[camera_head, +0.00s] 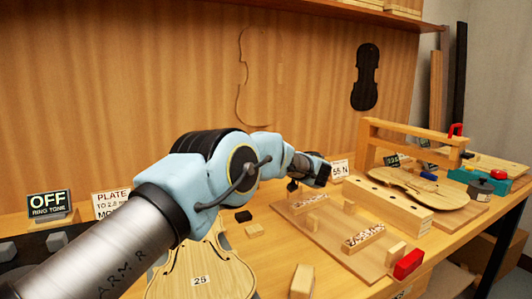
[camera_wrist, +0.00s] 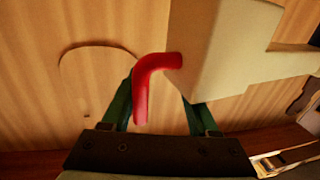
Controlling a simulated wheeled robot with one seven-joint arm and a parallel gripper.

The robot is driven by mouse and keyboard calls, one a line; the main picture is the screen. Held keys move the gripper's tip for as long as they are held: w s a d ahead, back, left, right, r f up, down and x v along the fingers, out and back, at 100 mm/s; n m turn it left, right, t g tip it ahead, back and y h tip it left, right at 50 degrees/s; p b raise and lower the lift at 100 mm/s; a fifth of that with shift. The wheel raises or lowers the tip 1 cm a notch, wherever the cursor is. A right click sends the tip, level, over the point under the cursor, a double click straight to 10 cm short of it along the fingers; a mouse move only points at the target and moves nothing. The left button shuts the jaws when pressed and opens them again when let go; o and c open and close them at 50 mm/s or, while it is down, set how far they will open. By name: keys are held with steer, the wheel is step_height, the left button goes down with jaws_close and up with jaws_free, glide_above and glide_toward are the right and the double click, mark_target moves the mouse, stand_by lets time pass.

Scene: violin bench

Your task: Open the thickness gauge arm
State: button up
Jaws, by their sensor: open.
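The thickness gauge is a wooden frame with a long beam (camera_head: 412,134), standing on the right of the bench. A red lever (camera_head: 455,130) sits at the beam's right end. My gripper shows as a dark shape (camera_head: 316,172) left of the frame in the head view; its fingers are not clear there. In the wrist view my gripper (camera_wrist: 158,88) is open. A bent red handle (camera_wrist: 144,88) shows between its green fingers, joined to a pale wooden block (camera_wrist: 220,60) on the right. I cannot tell whether the fingers touch the handle.
A pale violin plate (camera_head: 425,188) lies beside the frame. A long wooden block with holes (camera_head: 388,205) stands before it. A board (camera_head: 335,235) with small blocks and a red block (camera_head: 408,264) are nearer. Another violin plate (camera_head: 200,270) lies below my arm.

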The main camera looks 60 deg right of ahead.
stand_by(0.7)
steer(key=b+v, duration=0.2)
steer(key=v, duration=0.9)
steer(key=shift+b, duration=0.4)
steer(key=shift+d, duration=0.1)
